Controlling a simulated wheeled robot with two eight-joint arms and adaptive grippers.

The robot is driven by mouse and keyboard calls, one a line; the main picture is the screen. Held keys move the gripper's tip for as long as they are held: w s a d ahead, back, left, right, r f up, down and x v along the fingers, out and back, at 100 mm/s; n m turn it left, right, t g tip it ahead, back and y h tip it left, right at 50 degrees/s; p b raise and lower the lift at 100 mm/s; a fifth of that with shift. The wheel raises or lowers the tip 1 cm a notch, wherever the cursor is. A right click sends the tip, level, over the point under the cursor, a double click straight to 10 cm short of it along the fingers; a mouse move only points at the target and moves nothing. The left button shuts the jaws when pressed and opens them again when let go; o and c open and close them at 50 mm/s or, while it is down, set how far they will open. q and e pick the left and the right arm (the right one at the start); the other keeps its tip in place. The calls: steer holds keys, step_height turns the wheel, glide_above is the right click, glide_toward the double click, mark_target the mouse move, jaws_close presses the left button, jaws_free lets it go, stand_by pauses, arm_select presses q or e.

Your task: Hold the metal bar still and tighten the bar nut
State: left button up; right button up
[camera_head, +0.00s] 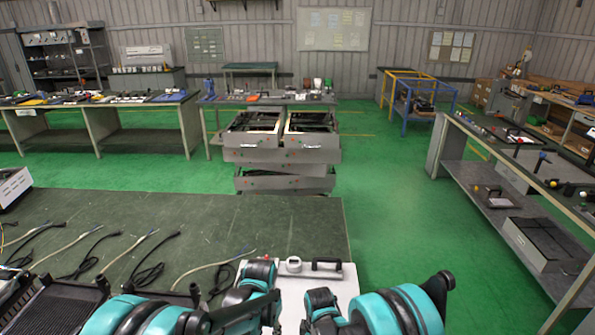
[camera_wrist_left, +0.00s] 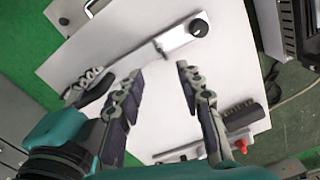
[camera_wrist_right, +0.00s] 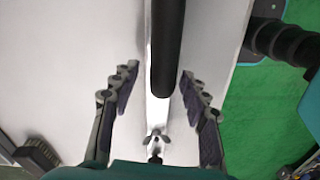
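In the right wrist view a bright narrow metal bar (camera_wrist_right: 150,85) runs lengthwise between my right fingers, partly hidden by a dark rod-like handle (camera_wrist_right: 167,45). A small winged nut (camera_wrist_right: 156,142) sits at its lower end. My right gripper (camera_wrist_right: 158,72) is open, with a finger on each side and gaps to both. In the left wrist view a silver fitting with a black knob (camera_wrist_left: 198,28) lies on the white board (camera_wrist_left: 225,65). My left gripper (camera_wrist_left: 160,72) is open and empty over bare board, apart from the fitting. In the head view the arms largely hide the grippers.
A black handle (camera_head: 327,265) shows on the board's far edge. A dark brush-like block (camera_wrist_left: 238,110) and a red piece (camera_wrist_left: 240,145) lie beside my left gripper. Cables (camera_head: 150,270) lie on the dark green bench (camera_head: 260,215), whose far half is clear.

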steer(key=r, duration=1.1)
steer(key=shift+w+r, duration=0.25)
steer(key=shift+d+r, duration=0.15)
steer(key=shift+r, duration=0.1)
steer(key=s+d+r+m+t+b, duration=0.4)
steer(key=s+d+m+b, duration=0.3)
steer(key=d+m, duration=0.15)
arm_select(q)
steer(key=s+a+r+n+t+b, duration=0.1)
steer(key=s+a+n+t+b, duration=0.1)
steer(key=s, duration=0.5)
steer(key=s+a+r+n+t+b, duration=0.1)
steer(key=s+a+t+b, duration=0.3)
steer(key=s, duration=0.4)
steer(key=shift+a+n+t, duration=0.45)
steer(key=shift+n+t, duration=0.05)
steer(key=shift+t, duration=0.1)
arm_select(e)
steer(key=s+d+f+m+t, duration=0.3)
steer(key=s+d+m, duration=0.3)
steer(key=s+m, duration=0.1)
steer(key=shift+s+f+t, duration=0.3)
steer(key=shift+s+t, duration=0.1)
steer(key=shift+s, duration=0.25)
